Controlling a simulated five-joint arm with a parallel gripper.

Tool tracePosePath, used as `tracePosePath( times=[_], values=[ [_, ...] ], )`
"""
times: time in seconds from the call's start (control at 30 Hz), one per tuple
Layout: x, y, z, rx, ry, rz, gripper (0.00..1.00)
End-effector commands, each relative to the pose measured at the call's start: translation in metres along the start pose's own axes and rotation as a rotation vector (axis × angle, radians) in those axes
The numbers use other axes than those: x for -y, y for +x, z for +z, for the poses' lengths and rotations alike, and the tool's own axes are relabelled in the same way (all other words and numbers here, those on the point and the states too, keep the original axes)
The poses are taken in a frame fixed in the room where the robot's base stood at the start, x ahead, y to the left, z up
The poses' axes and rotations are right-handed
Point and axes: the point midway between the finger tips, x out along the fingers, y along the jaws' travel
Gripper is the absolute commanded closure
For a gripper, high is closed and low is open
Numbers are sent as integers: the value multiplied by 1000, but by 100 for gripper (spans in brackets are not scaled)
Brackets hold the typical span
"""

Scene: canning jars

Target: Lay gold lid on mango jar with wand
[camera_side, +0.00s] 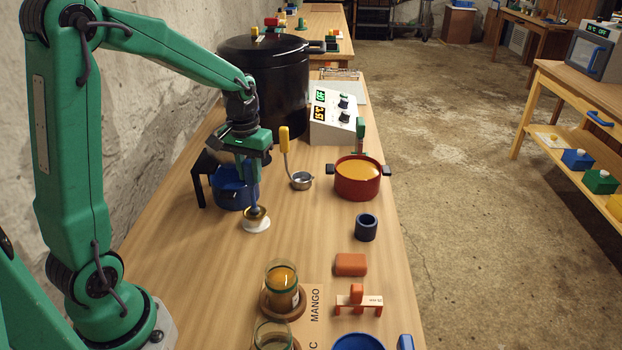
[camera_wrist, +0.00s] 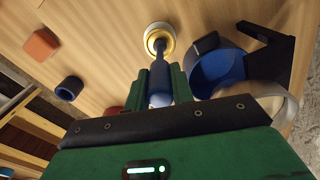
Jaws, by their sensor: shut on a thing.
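My gripper (camera_side: 249,181) is shut on the blue wand (camera_wrist: 160,82), which points down. The wand's lower end meets the gold lid (camera_side: 257,213), which sits at a small white round piece (camera_side: 257,226) on the bench. In the wrist view the gold lid (camera_wrist: 160,37) shows as a gold ring around the wand's tip, with white around it. I cannot tell whether the lid is lifted off the white piece. The mango jar (camera_side: 283,285), glass with orange filling, stands upright and open on a round wooden coaster by the MANGO label (camera_side: 315,305), nearer the camera.
A second glass jar (camera_side: 272,336) stands at the front. A blue pot (camera_side: 233,190) and its black stand are close beside my gripper. A ladle (camera_side: 302,181), red pot (camera_side: 358,180), dark cup (camera_side: 366,228) and orange block (camera_side: 350,264) lie to the right. Bare wood separates lid and jar.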

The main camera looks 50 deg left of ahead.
Motion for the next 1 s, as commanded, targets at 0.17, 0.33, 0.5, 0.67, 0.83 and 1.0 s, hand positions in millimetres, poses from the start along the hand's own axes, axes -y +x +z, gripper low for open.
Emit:
tracePosePath(
  times=[0.17, 0.33, 0.5, 0.67, 0.83, 1.0],
  values=[
    [0, 2, 0, 0, 0, 0, 99],
    [0, 3, 0, 0, 0, 0, 99],
    [0, 5, 0, 0, 0, 0, 99],
    [0, 6, 0, 0, 0, 0, 99],
    [0, 7, 0, 0, 0, 0, 99],
    [0, 7, 0, 0, 0, 0, 99]
  ],
)
